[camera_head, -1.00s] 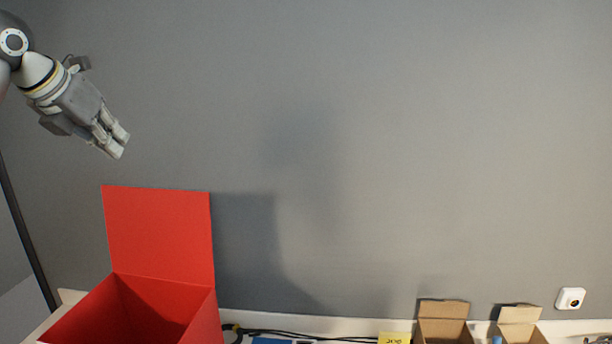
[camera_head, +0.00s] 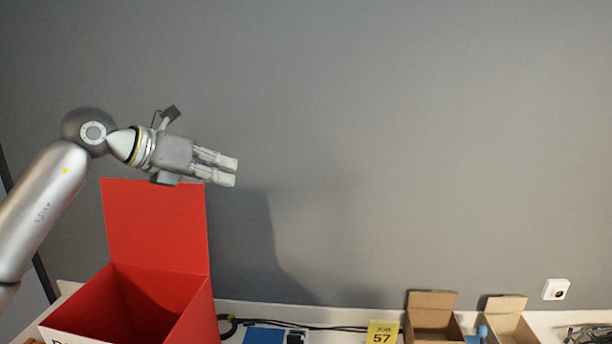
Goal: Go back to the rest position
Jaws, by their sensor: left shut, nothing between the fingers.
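My left gripper (camera_head: 236,172) is in the upper left of the head view, in front of the grey wall. It points to the right and is shut with nothing in it. It is above and a little to the right of the raised flap of the red box (camera_head: 157,226). My right gripper is not in view.
The red box stands open at the lower left. A yellow card marked 57 (camera_head: 382,333), a blue item (camera_head: 264,336), black cables (camera_head: 300,325) and two small open cartons (camera_head: 431,317) (camera_head: 507,321) line the bottom edge. The wall area to the right is clear.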

